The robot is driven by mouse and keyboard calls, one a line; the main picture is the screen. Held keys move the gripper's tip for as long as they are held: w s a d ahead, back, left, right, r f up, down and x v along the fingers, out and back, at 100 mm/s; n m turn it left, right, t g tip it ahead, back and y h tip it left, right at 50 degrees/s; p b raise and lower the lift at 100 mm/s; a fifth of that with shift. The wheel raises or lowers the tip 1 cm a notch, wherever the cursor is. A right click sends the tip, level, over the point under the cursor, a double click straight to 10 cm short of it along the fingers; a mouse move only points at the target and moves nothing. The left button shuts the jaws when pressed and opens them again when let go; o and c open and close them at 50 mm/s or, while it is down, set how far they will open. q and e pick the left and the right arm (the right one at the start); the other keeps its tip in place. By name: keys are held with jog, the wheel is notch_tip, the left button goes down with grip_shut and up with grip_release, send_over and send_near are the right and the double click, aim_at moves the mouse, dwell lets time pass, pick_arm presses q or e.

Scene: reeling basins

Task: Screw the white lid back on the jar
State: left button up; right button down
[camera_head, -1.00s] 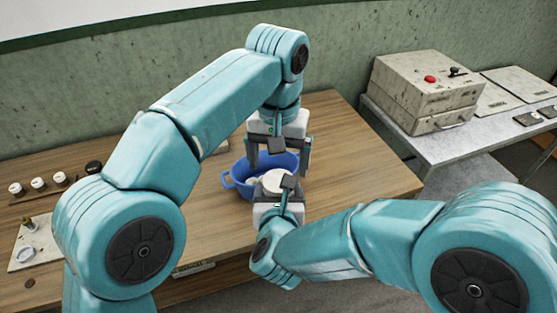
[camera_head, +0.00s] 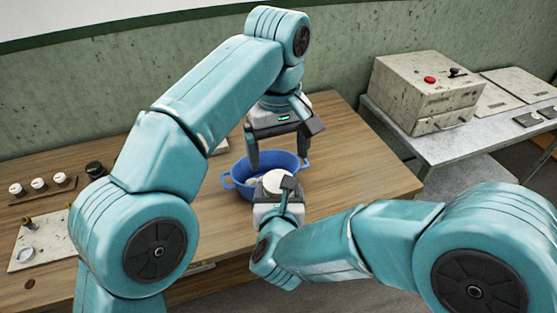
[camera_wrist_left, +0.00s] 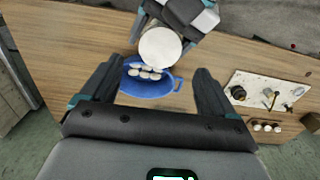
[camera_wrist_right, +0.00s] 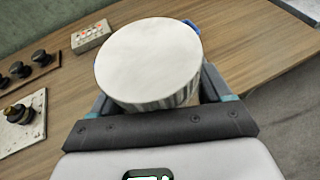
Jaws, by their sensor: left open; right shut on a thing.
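The white lid (camera_head: 278,182) sits as a round, flat white top at my right gripper (camera_head: 279,199). In the right wrist view the lid (camera_wrist_right: 150,58) fills the middle, its ridged side showing below. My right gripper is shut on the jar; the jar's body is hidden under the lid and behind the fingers. I cannot tell how tightly the lid sits. My left gripper (camera_head: 278,150) is open and empty, fingers pointing down, above and behind the lid. In the left wrist view the lid (camera_wrist_left: 160,47) is beyond the spread fingertips, apart from them.
A blue basin (camera_head: 234,182) holding several white pieces stands on the wooden table (camera_head: 360,165) close behind the jar. A pale board (camera_head: 30,255) and a rack of white-topped items (camera_head: 39,184) lie at left. A control box (camera_head: 425,85) stands on the right side table.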

aim_at(279, 181)
pick_arm(q)
notch_tip(279, 181, down, 7)
dwell(0.4)
jog(key=c, duration=1.1)
jog(key=m, duration=0.6)
jog(key=o, duration=1.2)
jog(key=shift+c, duration=0.2)
